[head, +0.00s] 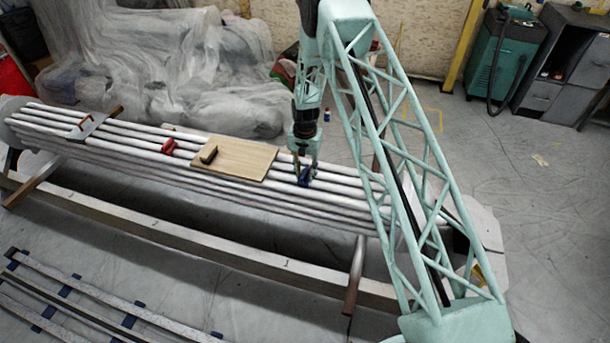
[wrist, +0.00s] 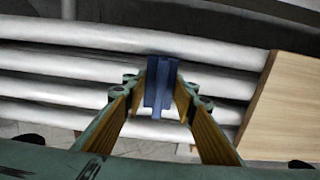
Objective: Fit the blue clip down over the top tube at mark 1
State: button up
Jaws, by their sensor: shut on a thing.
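The blue clip (head: 305,177) is between the fingers of my gripper (head: 303,170), over the bundle of pale tubes (head: 340,181), right of the wooden board. In the wrist view the fingers of my gripper (wrist: 160,98) close on the sides of the blue clip (wrist: 161,84). The clip lies across the line of the tubes (wrist: 75,62) there. I cannot tell whether it touches a tube or hangs just above. A small dark mark like a 1 (head: 286,262) shows on the front beam; no mark on the tubes is readable.
A wooden board (head: 245,158) with a brown block (head: 208,154) lies on the tubes. Left of it are a red clamp (head: 168,147) and a grey plate (head: 86,126). Sheeted objects (head: 180,70) stand behind. A low rack with blue pieces (head: 75,282) lies front left.

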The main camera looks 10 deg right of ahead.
dwell(0.3)
jog(key=o, duration=0.9)
jog(key=shift+o, duration=0.2)
jog(key=shift+r, duration=5.95)
jog(key=shift+r, duration=0.15)
